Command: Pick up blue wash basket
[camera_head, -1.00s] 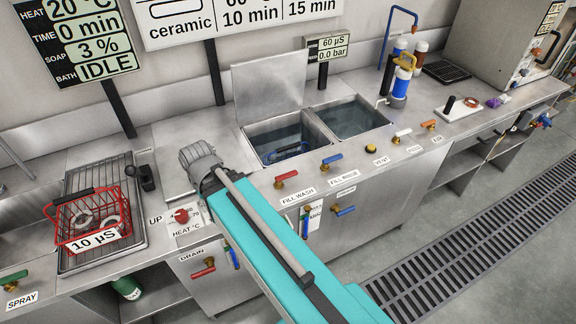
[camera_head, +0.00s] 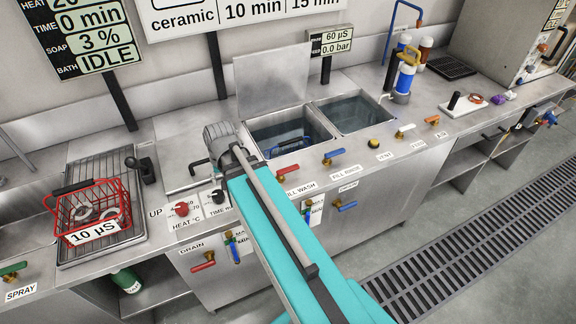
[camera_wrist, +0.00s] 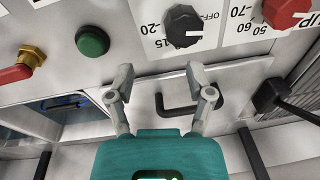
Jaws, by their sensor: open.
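The blue wash basket (camera_head: 290,144) sits low in the left, open-lidded tank (camera_head: 256,148). Only its upper part and dark handle show in the head view. In the wrist view a small piece of the basket (camera_wrist: 66,103) shows at the left edge, inside the tank opening. My gripper (camera_wrist: 160,78) is open and empty, with its two fingers spread above the counter and a closed lid. It is to the side of the basket, not around it. In the head view the fingers are hidden behind my wrist.
A black lid handle (camera_wrist: 180,108) lies beneath my fingers. A green button (camera_wrist: 92,41), a black knob (camera_wrist: 183,29) and a red knob (camera_wrist: 285,10) are close by. A red basket (camera_head: 92,209) with rings stands on the left rack. The right tank (camera_head: 352,113) holds water.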

